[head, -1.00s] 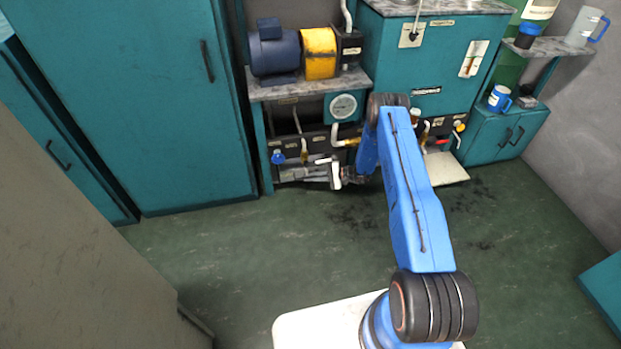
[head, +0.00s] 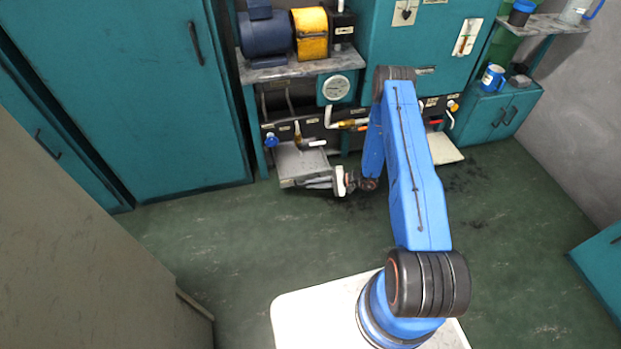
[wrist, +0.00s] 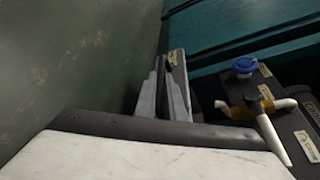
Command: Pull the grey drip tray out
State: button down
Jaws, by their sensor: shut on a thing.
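The grey drip tray (head: 301,161) sticks out from under the bench in the head view, below the tap with the blue knob. It looks level, and its back end is hidden under the bench. My gripper (head: 311,184) is at the tray's front, reaching in from the right, with its fingers shut there. In the wrist view the fingers of my gripper (wrist: 164,96) are close together around a thin piece at the tray front (wrist: 177,64). The exact contact is hard to make out.
A blue-knobbed valve (head: 271,140) and a tap with a white pipe (head: 312,143) sit just above the tray. A pressure gauge (head: 335,88) hangs under the bench top (head: 300,68). A pale panel (head: 445,149) lies to the right. The green floor (head: 240,240) in front is clear.

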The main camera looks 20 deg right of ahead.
jog(key=shift+d, duration=0.1)
jog(key=c, duration=2.1)
grip_release()
jog(key=v, duration=1.7)
jog(key=shift+s+d, duration=0.1)
jog(key=shift+d, duration=0.1)
